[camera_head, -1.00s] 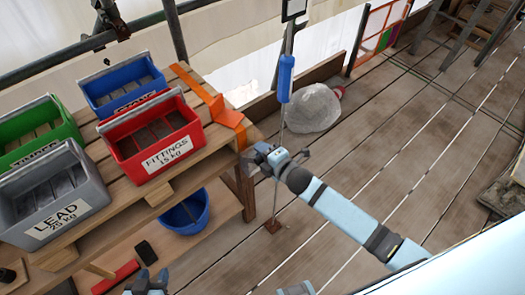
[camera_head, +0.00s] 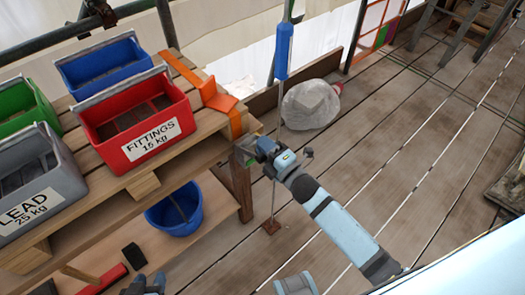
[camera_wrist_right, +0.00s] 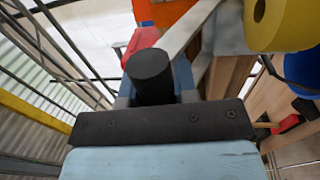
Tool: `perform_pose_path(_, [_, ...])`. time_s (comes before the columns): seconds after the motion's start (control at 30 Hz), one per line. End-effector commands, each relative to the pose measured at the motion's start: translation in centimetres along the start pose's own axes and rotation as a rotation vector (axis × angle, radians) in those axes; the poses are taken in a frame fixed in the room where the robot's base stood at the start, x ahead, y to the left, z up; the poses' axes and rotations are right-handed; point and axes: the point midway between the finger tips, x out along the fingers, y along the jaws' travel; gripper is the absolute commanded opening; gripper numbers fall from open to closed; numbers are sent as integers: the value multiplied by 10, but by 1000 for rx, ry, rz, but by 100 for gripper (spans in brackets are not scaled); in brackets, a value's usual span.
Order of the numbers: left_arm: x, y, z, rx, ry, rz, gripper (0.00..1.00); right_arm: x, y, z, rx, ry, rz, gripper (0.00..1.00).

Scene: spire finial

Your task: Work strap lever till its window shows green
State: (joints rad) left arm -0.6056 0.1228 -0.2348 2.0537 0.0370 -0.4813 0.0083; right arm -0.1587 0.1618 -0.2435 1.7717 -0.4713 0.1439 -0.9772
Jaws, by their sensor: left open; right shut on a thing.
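The orange strap (camera_head: 214,97) runs over the right end of the wooden bench (camera_head: 152,183). My right gripper (camera_head: 268,152) is at the bench's right corner, just below the strap. In the right wrist view it is shut on the black round grip of the strap lever (camera_wrist_right: 150,76), with the orange strap (camera_wrist_right: 172,13) and a red part behind. The rest of the lever is mostly hidden by the gripper. A small green patch (camera_head: 243,156) shows beside the gripper; I cannot tell whether it is the window. My left gripper (camera_head: 146,284) is open and empty at the bottom edge.
Red (camera_head: 136,118), blue (camera_head: 104,67), green (camera_head: 22,108) and grey (camera_head: 38,180) bins stand on the bench. A blue bucket (camera_head: 176,212) is on the shelf below. A thin pole with a blue sleeve (camera_head: 283,50) stands behind my right gripper. The plank floor at right is mostly clear.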

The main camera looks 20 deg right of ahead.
Motion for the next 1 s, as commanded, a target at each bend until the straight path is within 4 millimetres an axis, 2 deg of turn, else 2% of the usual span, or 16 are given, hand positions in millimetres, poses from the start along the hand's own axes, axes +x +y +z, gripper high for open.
perform_pose_path(0.37, [1, 3, -4, -14, 10, 1, 43, -2, -2, 0, -1, -1, 7, 0])
perform_pose_path(0.4, [1, 2, -4, -14, 9, 1, 43, -2, -2, 0, -1, -1, 7, 36])
perform_pose_path(0.47, [1, 2, -3, -12, 8, 0, 43, -2, -2, 0, -1, -1, 7, 50])
perform_pose_path(0.5, [2, 2, -2, -10, 7, 0, 43, -2, -2, 0, -1, 0, 8, 53])
perform_pose_path(0.8, [2, -2, 4, 3, -4, 0, 43, -4, -1, 0, 0, 0, 8, 53])
perform_pose_path(0.87, [2, -2, 4, 4, -5, 0, 43, -8, -2, 0, 0, -1, 8, 53])
perform_pose_path(1.0, [3, -2, 4, 5, -3, 0, 43, -30, -2, 0, 1, -1, 7, 53])
